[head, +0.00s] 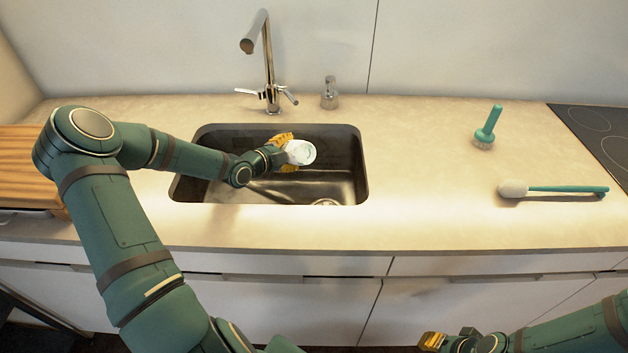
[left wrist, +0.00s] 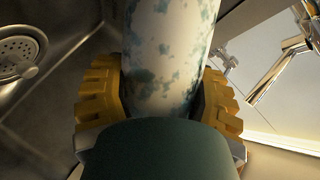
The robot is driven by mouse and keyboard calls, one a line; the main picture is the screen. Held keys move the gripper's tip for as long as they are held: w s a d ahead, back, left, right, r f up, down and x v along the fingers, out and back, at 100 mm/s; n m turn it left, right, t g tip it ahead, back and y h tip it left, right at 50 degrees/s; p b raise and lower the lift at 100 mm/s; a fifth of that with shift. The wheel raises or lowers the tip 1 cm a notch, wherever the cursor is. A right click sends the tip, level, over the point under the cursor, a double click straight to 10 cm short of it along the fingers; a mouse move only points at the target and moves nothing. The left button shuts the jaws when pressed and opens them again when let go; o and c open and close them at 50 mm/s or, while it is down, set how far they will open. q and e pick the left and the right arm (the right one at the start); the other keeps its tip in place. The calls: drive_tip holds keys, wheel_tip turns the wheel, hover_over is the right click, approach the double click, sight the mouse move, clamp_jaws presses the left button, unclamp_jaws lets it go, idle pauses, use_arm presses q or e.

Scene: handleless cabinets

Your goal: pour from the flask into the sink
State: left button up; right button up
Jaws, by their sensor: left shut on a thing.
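The flask (head: 300,152) is pale white and shows as a round end over the sink (head: 210,135) in the head view. In the left wrist view the flask (left wrist: 168,55) is a white cylinder with blue-green blotches. My left gripper (head: 284,153) has its yellow fingers on both sides of the flask and is shut on it; the fingers also show in the left wrist view (left wrist: 160,95). The flask looks tilted, with one end toward the head camera. Whether anything flows from it cannot be seen. My right gripper (head: 450,342) is at the bottom edge, away from the counter.
The faucet (head: 268,65) stands behind the sink, with a small soap dispenser (head: 330,93) beside it. A teal brush (head: 488,127) and a white-headed brush (head: 550,190) are on the right counter. A wooden board (head: 25,165) lies at left, a cooktop (head: 595,130) at right.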

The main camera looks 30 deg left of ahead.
use_arm(q)
drive_tip(key=shift+m, duration=0.5)
drive_tip(key=r+p, duration=0.2)
drive_tip(key=r, duration=0.2)
drive_tip(key=r+p, duration=0.3)
drive_tip(key=r, duration=0.2)
drive_tip(key=shift+w+a+r, duration=0.1)
drive_tip(key=shift+a+r, duration=0.1)
drive_tip(key=shift+r, duration=0.1)
drive_tip(key=shift+f, duration=0.35)
drive_tip(key=shift+w+t+y+b, duration=0.1)
drive_tip(key=shift+t+y+b, duration=0.2)
drive_tip(key=shift+b, duration=0.1)
drive_tip(key=shift+m+b, duration=0.3)
drive_tip(key=shift+m+t+b, duration=0.3)
drive_tip(key=shift+b, duration=0.25)
drive_tip(key=shift+f+y+b, duration=0.25)
drive_tip(key=shift+y+b, duration=0.05)
drive_tip(key=shift+b, duration=0.5)
drive_tip(key=shift+d+f, duration=0.1)
drive_tip(key=shift+d+f+m+b, duration=0.1)
drive_tip(key=shift+f+m+b, duration=0.2)
drive_tip(key=shift+b, duration=0.5)
